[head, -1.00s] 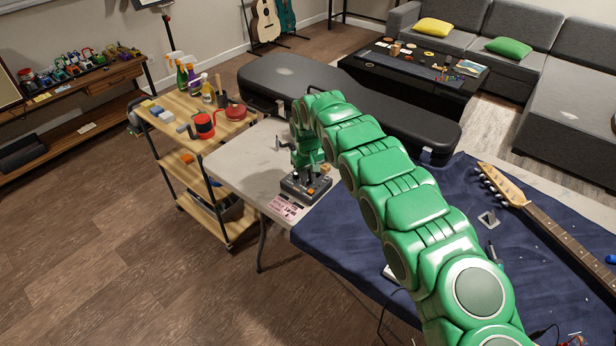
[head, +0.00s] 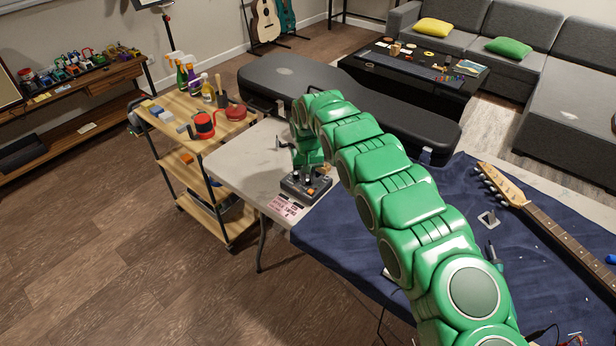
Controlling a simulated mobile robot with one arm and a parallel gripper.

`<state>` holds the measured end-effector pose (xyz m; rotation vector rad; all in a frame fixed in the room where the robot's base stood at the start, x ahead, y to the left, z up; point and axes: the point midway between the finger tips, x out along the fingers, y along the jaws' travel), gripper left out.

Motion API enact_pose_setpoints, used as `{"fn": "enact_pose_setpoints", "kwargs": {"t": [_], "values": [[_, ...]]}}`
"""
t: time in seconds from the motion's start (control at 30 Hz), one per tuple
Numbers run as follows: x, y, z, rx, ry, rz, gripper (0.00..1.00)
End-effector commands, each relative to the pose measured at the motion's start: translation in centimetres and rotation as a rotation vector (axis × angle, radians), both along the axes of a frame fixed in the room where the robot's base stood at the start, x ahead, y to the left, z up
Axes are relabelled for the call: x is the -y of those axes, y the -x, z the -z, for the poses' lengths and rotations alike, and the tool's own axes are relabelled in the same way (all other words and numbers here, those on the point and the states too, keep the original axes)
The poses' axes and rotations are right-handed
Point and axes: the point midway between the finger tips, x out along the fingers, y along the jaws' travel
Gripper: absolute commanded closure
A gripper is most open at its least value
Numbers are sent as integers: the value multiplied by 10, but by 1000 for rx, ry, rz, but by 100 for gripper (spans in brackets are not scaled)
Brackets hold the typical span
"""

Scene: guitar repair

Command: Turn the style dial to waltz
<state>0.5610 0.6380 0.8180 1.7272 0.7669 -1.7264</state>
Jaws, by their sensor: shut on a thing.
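A small dark grey box with knobs (head: 292,190), with an orange part on its right side, sits near the front edge of the pale table. My gripper (head: 306,176) points down right above this box, at the end of my green arm. Its fingers look shut on a dial on top of the box. The dial itself is small and mostly hidden by the fingers, so its setting and markings cannot be read. A pink printed card (head: 286,206) lies at the table edge in front of the box.
A black guitar case (head: 400,120) lies behind the table. A dark blue cloth (head: 345,255) covers the right part, with a guitar neck (head: 550,225) on it. A wooden cart (head: 170,125) with bottles and a red can stands at left.

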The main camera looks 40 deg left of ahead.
Motion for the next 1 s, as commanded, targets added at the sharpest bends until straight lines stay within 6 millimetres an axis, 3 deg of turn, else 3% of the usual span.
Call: {"fn": "enact_pose_setpoints", "kwargs": {"t": [0.07, 0.1, 0.13, 0.57, 1.0], "values": [[1, 0, 1, -1, 1, 0, 100], [1, 0, 1, -1, 1, 0, 76], [1, 0, 1, -1, 1, 0, 71], [0, 0, -5, -1, 1, -1, 71], [0, 0, -62, 1, -1, -1, 71]]}}
